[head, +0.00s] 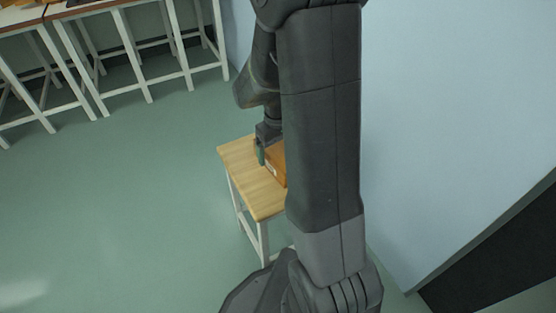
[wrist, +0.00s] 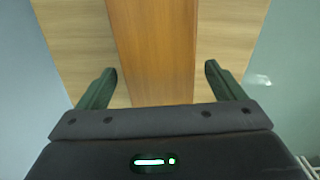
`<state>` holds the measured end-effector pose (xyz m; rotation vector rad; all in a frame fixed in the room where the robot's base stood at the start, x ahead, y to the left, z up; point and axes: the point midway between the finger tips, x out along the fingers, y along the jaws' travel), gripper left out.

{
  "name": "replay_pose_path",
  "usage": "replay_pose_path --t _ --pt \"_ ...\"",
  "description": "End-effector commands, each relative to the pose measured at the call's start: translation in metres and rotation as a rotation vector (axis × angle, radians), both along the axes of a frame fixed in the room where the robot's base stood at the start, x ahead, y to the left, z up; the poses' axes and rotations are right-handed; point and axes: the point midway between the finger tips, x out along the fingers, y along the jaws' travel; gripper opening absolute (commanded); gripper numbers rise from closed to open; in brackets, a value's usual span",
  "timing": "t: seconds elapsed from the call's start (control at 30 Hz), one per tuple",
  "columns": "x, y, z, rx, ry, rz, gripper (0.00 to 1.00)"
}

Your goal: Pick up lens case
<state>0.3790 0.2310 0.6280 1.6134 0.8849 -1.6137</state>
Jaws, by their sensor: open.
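The lens case looks to be the orange-brown wooden box (wrist: 152,50) between the fingers in the wrist view. In the head view the box (head: 275,167) sits on a small wooden-topped stool, largely hidden behind my arm. My gripper (wrist: 160,84) is open, with one dark green finger on each side of the box and a visible gap on both sides. In the head view my gripper (head: 262,150) is down at the box, one green finger showing at its left side. I cannot tell how far the fingertips reach down beside it.
The stool's light wood top (head: 250,182) has bare room to the left of the box. A pale blue wall or panel (head: 440,130) stands to the right. White-legged benches (head: 100,50) are at the back left. The green floor (head: 120,200) is clear on the left.

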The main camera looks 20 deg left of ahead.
Motion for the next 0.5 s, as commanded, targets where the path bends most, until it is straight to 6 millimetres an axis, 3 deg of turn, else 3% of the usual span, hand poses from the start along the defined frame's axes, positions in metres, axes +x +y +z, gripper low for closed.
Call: replay_pose_path --t 0.03,0.13,0.4,0.5 --pt "0.001 0.000 -0.014 -0.002 0.002 0.000 0.89" --pt "0.000 0.000 -0.027 -0.002 0.002 0.000 0.89" --pt "0.001 0.001 -0.030 0.001 -0.001 0.000 0.89" --pt "0.001 0.001 -0.029 0.001 -0.001 0.000 0.71"
